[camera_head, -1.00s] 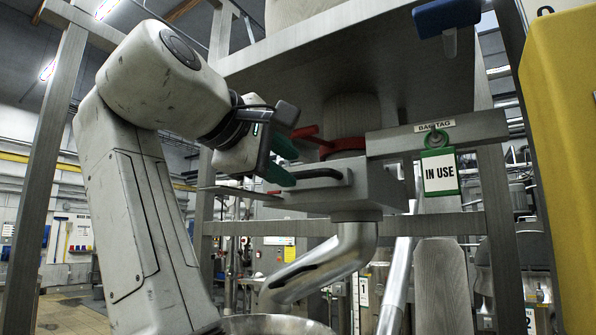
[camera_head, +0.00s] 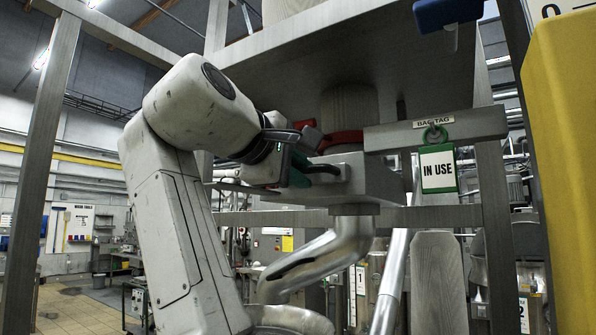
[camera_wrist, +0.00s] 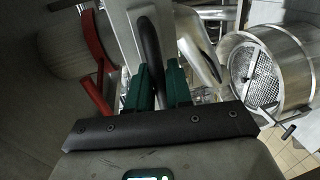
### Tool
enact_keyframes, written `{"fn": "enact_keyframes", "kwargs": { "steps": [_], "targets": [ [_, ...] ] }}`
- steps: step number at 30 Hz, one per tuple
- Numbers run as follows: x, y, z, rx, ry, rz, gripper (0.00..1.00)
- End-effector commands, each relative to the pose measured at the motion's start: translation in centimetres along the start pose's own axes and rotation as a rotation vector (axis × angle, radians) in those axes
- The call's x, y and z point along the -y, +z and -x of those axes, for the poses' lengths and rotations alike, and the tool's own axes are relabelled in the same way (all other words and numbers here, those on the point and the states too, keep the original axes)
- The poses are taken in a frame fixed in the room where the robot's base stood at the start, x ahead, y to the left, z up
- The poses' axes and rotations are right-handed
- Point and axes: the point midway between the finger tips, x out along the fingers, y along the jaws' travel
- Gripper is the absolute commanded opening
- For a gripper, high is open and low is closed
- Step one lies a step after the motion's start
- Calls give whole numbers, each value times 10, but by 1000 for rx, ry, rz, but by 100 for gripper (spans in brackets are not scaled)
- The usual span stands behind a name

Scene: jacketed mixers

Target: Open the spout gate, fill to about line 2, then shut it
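The spout gate is a grey metal housing (camera_head: 375,183) under the hopper, with a flat plate and a dark bar handle (camera_head: 325,169). A bent metal spout (camera_head: 325,252) hangs below it; I see no material leaving its mouth. My gripper (camera_head: 299,167) is at the handle. In the wrist view, the green fingers (camera_wrist: 160,88) stand on either side of the dark handle (camera_wrist: 150,45), with little gap, and look shut on it.
A red lever (camera_head: 345,137) sits just above the gate, close to my gripper. A green-framed IN USE tag (camera_head: 438,170) hangs right of it. Frame posts (camera_head: 40,170) and a yellow panel (camera_head: 565,170) flank the space. A perforated drum (camera_wrist: 262,75) shows in the wrist view.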

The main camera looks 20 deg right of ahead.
Motion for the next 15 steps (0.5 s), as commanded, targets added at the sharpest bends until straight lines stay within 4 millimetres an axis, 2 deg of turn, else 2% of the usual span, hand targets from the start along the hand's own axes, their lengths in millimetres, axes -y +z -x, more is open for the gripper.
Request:
{"fn": "enact_keyframes", "kwargs": {
  "steps": [1,3,15],
  "targets": [
    [0,0,0,1,-1,0,6],
    [1,0,0,1,-1,0,0],
    [1,0,0,1,-2,1,0]
  ]
}}
